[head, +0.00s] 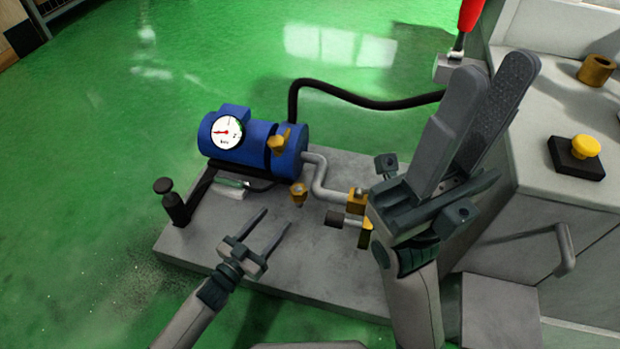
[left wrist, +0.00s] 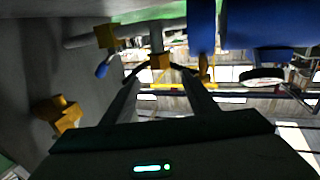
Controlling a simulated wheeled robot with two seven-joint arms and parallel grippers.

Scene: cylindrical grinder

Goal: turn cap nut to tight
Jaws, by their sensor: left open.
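A small brass nut (head: 299,194), which looks like the cap nut, stands in front of the blue pump. My left gripper (head: 272,222) is open and empty, low over the grey base plate, with its fingers pointing toward that nut and short of it. In the left wrist view, a brass nut (left wrist: 160,62) shows between and beyond the open fingertips (left wrist: 160,72); it seems to be the same one. Whether it is tight cannot be told. My right gripper (head: 498,72) is raised at the right, its fingers apart with nothing between them.
The blue pump (head: 236,150) with a gauge (head: 227,132) stands on the base plate (head: 215,238). A bent pipe (head: 322,180) runs to brass fittings (head: 357,200). A black hose (head: 375,103) leads to the machine at right. A dark post (head: 174,205) stands at left.

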